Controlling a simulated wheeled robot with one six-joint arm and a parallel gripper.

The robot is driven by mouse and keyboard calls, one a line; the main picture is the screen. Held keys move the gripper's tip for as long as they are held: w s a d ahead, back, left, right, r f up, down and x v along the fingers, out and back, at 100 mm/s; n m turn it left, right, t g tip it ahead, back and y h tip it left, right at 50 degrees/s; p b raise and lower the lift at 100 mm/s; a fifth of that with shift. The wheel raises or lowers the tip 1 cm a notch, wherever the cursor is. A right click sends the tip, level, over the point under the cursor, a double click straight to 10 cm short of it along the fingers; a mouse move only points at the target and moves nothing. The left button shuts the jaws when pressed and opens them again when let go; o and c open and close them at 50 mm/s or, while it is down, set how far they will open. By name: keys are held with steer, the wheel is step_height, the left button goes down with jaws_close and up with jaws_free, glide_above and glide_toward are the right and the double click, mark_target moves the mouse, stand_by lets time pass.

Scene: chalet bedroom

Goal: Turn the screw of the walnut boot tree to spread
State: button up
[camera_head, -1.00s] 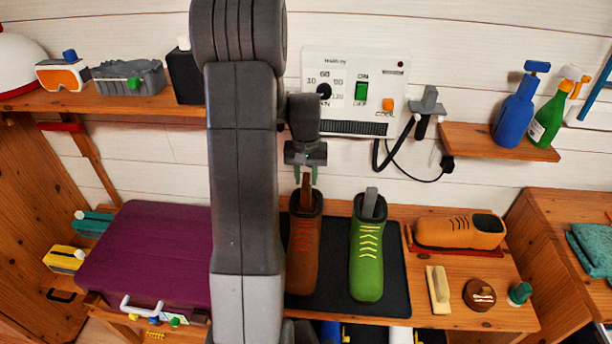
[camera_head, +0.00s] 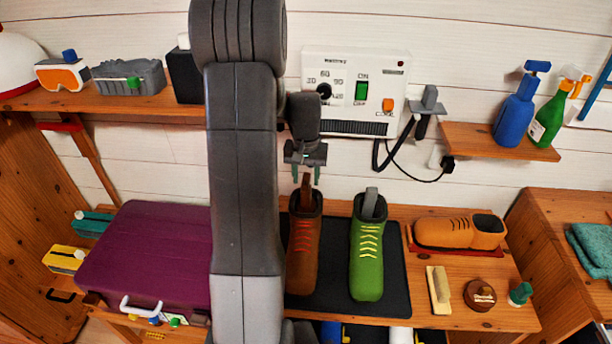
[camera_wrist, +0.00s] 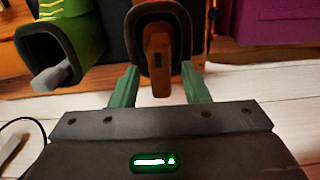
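The walnut boot tree (camera_head: 306,189) stands in the brown boot (camera_head: 303,245), its narrow brown top showing above the boot's opening. In the wrist view the boot tree's brown end (camera_wrist: 157,65) sits in the dark boot opening, with a small dark slot in it. My gripper (camera_head: 305,175) is open just above the boot, pointing down. In the wrist view its two green fingers (camera_wrist: 159,88) are apart, one on each side of the boot tree's end, with visible gaps. I cannot make out the screw clearly.
A green boot (camera_head: 367,262) with a grey boot tree (camera_head: 370,200) stands close on the right, on the same dark mat (camera_head: 397,270). A purple case (camera_head: 150,255) lies left. A wall panel (camera_head: 343,67) is behind my gripper, with a hose beside it.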

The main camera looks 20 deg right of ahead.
mark_target(306, 178)
step_height(306, 178, up, 14)
steer(key=shift+b, duration=0.35)
steer(key=shift+f, duration=0.2)
stand_by(0.3)
step_height(306, 178, down, 14)
steer(key=shift+r+p, duration=0.2)
steer(key=shift+p, duration=0.2)
steer(key=shift+n, duration=0.3)
stand_by(0.3)
